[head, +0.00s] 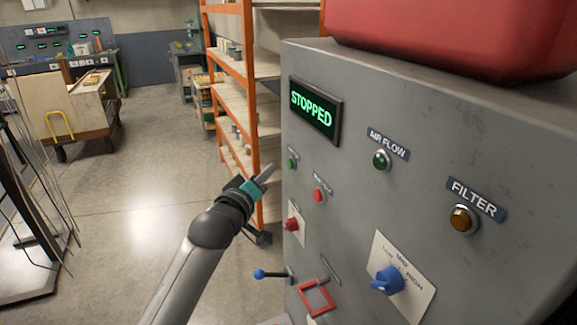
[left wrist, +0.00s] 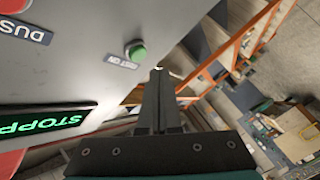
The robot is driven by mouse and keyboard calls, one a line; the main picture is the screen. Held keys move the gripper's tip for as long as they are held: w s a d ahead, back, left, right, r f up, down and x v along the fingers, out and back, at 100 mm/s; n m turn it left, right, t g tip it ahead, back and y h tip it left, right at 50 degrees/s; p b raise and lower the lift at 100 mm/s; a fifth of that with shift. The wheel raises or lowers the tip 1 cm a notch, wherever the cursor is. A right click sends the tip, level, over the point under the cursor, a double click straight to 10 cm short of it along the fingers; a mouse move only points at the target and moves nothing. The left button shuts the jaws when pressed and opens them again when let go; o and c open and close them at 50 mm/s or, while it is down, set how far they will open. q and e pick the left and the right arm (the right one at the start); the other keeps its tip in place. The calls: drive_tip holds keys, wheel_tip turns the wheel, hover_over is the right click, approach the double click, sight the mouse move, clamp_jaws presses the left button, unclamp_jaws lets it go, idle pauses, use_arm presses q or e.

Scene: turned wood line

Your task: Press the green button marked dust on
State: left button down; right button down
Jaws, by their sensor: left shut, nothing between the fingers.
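The green button (head: 292,163) sits near the left edge of the grey panel, below the display. In the left wrist view the green button (left wrist: 137,50) stands out from the panel beside a small label (left wrist: 122,61) that reads dust on, upside down. My left gripper (head: 268,171) is shut and empty, just left of the panel edge and close to the green button. In the left wrist view its fingertips (left wrist: 158,73) lie to the right of the button and look apart from it. My right gripper is not in view.
The display (head: 315,109) reads STOPPED. A red button (head: 319,195), a green air flow lamp (head: 381,160), an amber filter lamp (head: 463,219) and a blue knob (head: 387,281) are on the panel. An orange shelf rack (head: 247,65) stands behind my gripper. Open floor lies left.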

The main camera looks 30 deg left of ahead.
use_arm(q)
drive_tip(key=shift+w+d+r, duration=0.1)
drive_tip(key=shift+w+d, duration=0.4)
drive_tip(key=shift+w, duration=0.05)
drive_tip(key=shift+w+d, duration=0.1)
idle(1.7)
drive_tip(key=shift+w+d+p, duration=0.2)
drive_tip(key=shift+w+p, duration=0.05)
drive_tip(key=shift+p, duration=0.1)
drive_tip(key=shift+w+d, duration=0.25)
idle(0.6)
idle(0.4)
drive_tip(key=shift+s+a+p, duration=0.55)
drive_tip(key=shift+s+p, duration=0.05)
drive_tip(key=shift+p, duration=0.05)
